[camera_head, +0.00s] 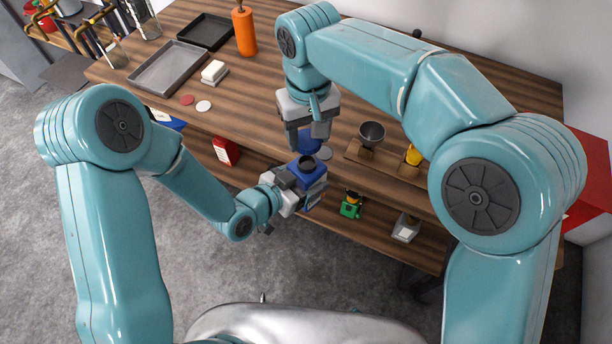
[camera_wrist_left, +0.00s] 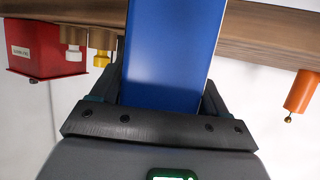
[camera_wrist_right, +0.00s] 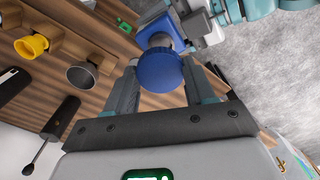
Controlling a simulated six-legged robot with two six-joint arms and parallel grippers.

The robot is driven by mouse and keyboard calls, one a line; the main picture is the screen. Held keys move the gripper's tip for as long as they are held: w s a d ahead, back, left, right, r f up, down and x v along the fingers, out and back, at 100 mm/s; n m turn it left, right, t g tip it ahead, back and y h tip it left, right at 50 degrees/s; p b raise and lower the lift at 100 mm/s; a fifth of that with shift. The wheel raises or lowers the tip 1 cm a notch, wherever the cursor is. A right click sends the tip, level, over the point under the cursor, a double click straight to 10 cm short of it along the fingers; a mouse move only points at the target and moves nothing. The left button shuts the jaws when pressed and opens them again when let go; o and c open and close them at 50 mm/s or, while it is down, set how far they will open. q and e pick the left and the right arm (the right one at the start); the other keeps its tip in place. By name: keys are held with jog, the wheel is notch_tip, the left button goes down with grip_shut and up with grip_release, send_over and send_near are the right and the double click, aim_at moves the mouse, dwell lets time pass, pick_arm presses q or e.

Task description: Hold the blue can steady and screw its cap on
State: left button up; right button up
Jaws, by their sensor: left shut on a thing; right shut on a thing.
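The blue can (camera_head: 313,173) is in my left gripper (camera_head: 292,180), in front of the table's near edge. Its dark round neck (camera_head: 308,163) shows uncovered in the head view. The can's flat blue side (camera_wrist_left: 165,50) fills the space between the fingers in the left wrist view. My right gripper (camera_head: 308,133) points down and is shut on the round blue cap (camera_head: 309,145), close to the can's neck and apart from it. In the right wrist view the cap (camera_wrist_right: 160,71) partly covers the neck (camera_wrist_right: 160,38).
A grey bowl (camera_head: 371,132) and a yellow cup (camera_head: 414,155) are right of my right gripper. A red box (camera_head: 225,151) and green figure (camera_head: 350,205) are on the lower shelf.

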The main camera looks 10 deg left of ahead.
aim_at(307, 162)
jog(key=shift+s+a+r, duration=0.1)
jog(key=shift+f, duration=0.2)
jog(key=shift+f, duration=0.75)
notch_tip(307, 162, down, 2)
jog(key=shift+f, duration=0.1)
dwell(0.3)
jog(key=shift+f, duration=0.9)
